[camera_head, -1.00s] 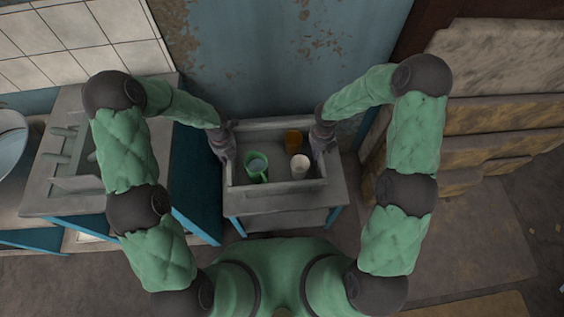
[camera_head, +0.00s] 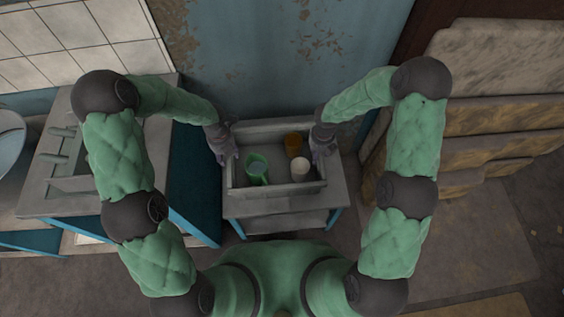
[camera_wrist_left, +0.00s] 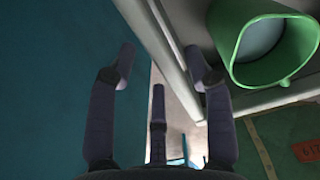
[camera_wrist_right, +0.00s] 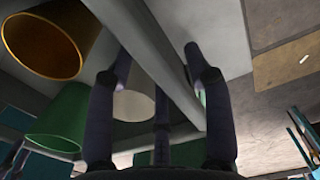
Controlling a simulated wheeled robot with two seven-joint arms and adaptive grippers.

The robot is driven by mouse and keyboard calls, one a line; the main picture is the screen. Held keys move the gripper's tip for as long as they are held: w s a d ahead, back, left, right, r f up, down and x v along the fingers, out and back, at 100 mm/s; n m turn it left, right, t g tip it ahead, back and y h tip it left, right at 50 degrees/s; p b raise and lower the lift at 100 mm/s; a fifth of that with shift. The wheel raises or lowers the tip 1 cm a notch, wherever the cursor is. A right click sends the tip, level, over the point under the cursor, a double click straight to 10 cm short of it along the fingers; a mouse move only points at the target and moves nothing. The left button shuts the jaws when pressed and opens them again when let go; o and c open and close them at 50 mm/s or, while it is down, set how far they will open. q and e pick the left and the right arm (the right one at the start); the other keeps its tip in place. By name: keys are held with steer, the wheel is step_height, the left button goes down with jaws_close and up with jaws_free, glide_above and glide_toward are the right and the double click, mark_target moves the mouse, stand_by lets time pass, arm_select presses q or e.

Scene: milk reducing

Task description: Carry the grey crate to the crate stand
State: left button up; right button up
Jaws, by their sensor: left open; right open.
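The grey crate (camera_head: 279,190) stands upright on a low grey-topped table (camera_head: 243,209) with blue legs. Inside it are a green cup (camera_head: 257,168), an amber cup (camera_head: 293,145) and a white cup (camera_head: 300,168). My left gripper (camera_head: 227,153) is open at the crate's left wall. In the left wrist view, that wall (camera_wrist_left: 160,40) runs between its spread fingers. My right gripper (camera_head: 322,148) is open at the right wall. In the right wrist view, that wall (camera_wrist_right: 150,50) runs between its spread fingers. Whether the fingers touch the walls is unclear.
A counter (camera_head: 40,195) with a sink and a rack stands at the left. A worn blue wall (camera_head: 270,60) is close behind the crate. Stacked stone-like slabs (camera_head: 500,110) stand at the right. Open floor (camera_head: 480,240) lies at the lower right.

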arm_select(q)
step_height(320, 180, up, 9)
arm_select(e)
step_height(320, 180, up, 12)
stand_by(0.7)
arm_select(q)
steer(key=shift+s+f, duration=0.1)
steer(key=shift+s, duration=0.05)
arm_select(e)
steer(key=shift+s+f, duration=0.1)
